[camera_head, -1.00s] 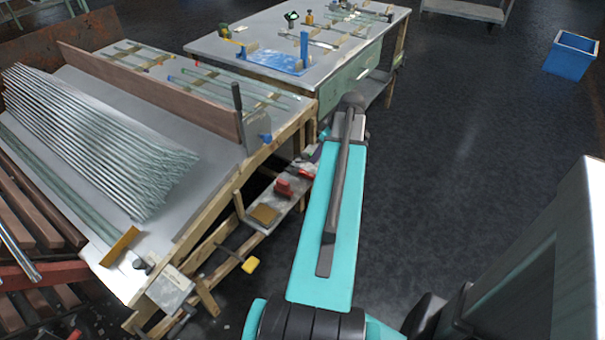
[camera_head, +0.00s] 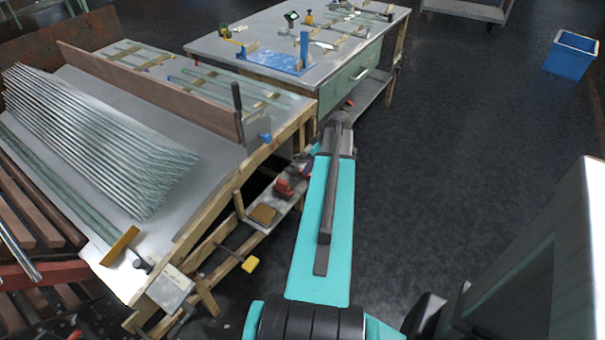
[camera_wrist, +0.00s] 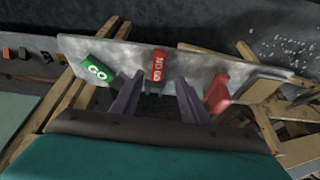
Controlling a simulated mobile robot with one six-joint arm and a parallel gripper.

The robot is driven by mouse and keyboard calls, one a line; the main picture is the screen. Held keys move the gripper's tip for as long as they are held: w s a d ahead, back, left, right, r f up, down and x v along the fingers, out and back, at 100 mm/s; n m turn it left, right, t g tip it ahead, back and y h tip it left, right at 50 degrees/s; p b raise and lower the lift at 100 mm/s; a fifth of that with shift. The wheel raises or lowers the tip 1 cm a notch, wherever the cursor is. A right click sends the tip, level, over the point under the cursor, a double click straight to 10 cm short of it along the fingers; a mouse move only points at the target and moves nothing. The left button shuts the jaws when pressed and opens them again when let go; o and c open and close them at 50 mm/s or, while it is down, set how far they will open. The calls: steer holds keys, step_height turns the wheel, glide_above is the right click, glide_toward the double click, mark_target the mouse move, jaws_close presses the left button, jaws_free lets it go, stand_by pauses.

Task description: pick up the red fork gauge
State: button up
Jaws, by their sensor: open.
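A red flat gauge marked "NO GO" (camera_wrist: 159,64) lies on a grey shelf board in the wrist view, ahead of my fingers. A green gauge marked "GO" (camera_wrist: 97,70) lies left of it on the same board. My gripper (camera_wrist: 157,88) is open, its two dark fingers pointing at the board on either side of the red gauge's near end. In the head view my arm hides the gripper, and I cannot make out the gauge for certain there.
Another red object (camera_wrist: 218,93) stands just right of my right finger. The narrow shelf (camera_head: 262,222) lies low under the wooden-framed bench (camera_head: 215,115). Wooden legs and braces stand close by. The dark floor to the right (camera_head: 450,170) is clear.

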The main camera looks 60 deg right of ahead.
steer(key=shift+d+x, duration=0.2)
steer(key=shift+x, duration=2.4)
jaws_close()
steer(key=shift+r, duration=0.15)
steer(key=shift+r, duration=0.8)
step_height(320, 180, up, 2)
steer(key=s+a, duration=0.2)
steer(key=s, duration=0.5)
steer(key=s+a+r+b, duration=0.1)
steer(key=s+a, duration=0.2)
steer(key=s, duration=0.5)
steer(key=shift+s+r, duration=0.1)
steer(key=shift+s, duration=0.1)
